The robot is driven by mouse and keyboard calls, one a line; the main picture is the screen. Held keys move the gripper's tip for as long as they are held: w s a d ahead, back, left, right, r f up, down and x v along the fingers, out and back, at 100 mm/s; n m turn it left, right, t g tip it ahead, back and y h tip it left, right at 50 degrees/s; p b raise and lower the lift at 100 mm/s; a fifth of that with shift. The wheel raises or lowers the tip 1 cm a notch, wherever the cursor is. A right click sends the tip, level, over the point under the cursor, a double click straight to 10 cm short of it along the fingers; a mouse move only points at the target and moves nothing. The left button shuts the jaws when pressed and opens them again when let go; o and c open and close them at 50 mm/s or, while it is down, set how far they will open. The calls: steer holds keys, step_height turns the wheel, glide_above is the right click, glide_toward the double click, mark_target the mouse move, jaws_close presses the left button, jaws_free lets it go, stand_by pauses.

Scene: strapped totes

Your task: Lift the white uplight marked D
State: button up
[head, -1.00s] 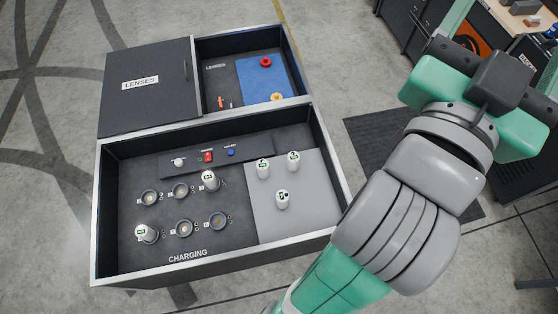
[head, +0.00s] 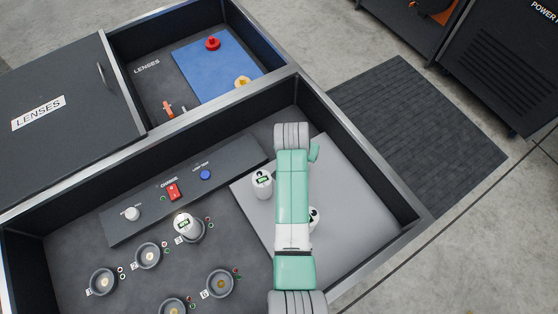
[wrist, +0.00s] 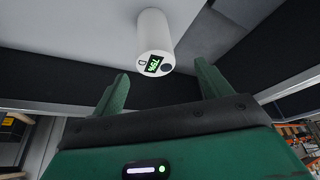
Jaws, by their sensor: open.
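In the wrist view a white cylindrical uplight (wrist: 154,38) shows its end face, with a lit green readout, a dark round spot and a small mark that may be a D. My gripper (wrist: 160,74) is open and empty, its green fingers spread on either side of the view of that face, apart from it. In the head view one white uplight (head: 262,185) stands on the grey pad (head: 355,190). Another uplight (head: 314,217) is partly hidden by my arm. A further uplight (head: 184,226) sits in a charging cup.
The CHARGING tote's wall (head: 365,155) rises around the pad. A control bar (head: 150,212) with a red switch (head: 173,191) lies to the left, and several empty cups (head: 148,256) are below it. The lens tray has a blue mat (head: 215,65).

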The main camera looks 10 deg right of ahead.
steer(key=shift+s+d, duration=0.1)
steer(key=shift+d, duration=0.05)
steer(key=shift+b+x, duration=0.8)
steer(key=shift+x, duration=0.35)
steer(key=b+x, duration=0.2)
steer(key=x, duration=0.1)
steer(key=s+b+x, duration=0.1)
steer(key=x, duration=0.1)
steer(key=shift+w+f+b, duration=0.1)
steer(key=shift+f+b, duration=0.1)
steer(key=shift+b, duration=0.2)
steer(key=shift+w+f, duration=0.1)
steer(key=shift+w, duration=0.05)
steer(key=c, duration=1.5)
step_height(320, 180, up, 10)
steer(key=p, duration=0.5)
